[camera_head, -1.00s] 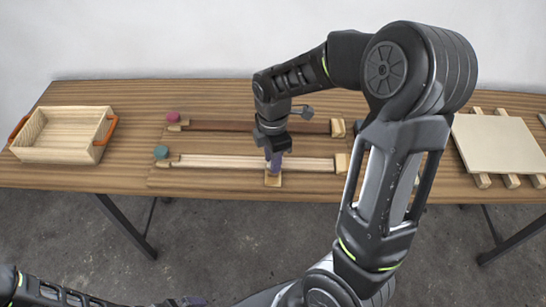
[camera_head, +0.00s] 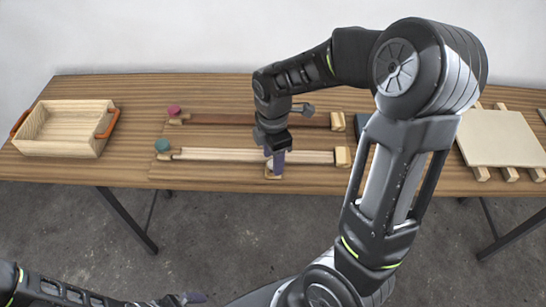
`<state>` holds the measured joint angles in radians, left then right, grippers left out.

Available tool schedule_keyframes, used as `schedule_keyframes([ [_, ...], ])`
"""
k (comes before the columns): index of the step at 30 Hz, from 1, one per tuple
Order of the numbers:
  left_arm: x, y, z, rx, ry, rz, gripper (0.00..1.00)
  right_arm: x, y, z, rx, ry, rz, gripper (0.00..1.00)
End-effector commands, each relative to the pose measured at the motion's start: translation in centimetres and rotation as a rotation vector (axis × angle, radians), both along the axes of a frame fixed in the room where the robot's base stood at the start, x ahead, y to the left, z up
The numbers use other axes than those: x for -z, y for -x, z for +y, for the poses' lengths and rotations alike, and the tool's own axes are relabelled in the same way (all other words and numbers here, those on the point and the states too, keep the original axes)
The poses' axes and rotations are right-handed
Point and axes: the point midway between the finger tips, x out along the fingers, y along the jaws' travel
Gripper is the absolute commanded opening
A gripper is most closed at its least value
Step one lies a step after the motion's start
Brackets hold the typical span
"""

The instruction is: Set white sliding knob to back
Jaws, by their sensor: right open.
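Two sliding rails lie on the wooden table (camera_head: 215,174). The light rail (camera_head: 225,154) is nearer me and the dark brown rail (camera_head: 220,119) is behind it. My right gripper (camera_head: 277,163) points down at the front edge of the light rail, with bluish fingertips over a small wooden block (camera_head: 273,176). A small pale piece, perhaps the white sliding knob (camera_head: 268,166), shows beside the fingertips. The fingers hide most of it, so I cannot tell whether they touch it. The jaws are open. My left gripper (camera_head: 190,298) is only partly visible at the bottom edge.
A teal knob (camera_head: 162,145) and a dark pink knob (camera_head: 174,110) sit at the rails' left ends. A wooden tray (camera_head: 65,130) with orange handles stands at the left. A pale board on slats (camera_head: 503,138) lies at the right. My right arm hides part of the table.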

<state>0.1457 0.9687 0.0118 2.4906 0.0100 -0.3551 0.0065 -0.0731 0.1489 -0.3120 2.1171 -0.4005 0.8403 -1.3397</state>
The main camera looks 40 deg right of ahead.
Motion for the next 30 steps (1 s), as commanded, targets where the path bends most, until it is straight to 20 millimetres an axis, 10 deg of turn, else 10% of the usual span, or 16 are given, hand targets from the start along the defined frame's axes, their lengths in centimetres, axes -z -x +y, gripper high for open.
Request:
schedule_keyframes([
  [15, 0.7, -0.1, 0.0, 0.001, 0.002, -0.004, 1.0, -6.9, -0.1, 0.0, 0.0, -0.001, -0.002, 0.48],
  [30, 0.7, -0.1, 0.0, 0.001, 0.002, -0.004, 1.0, -7.5, 0.0, 0.0, 0.0, 0.0, 0.0, 0.48],
])
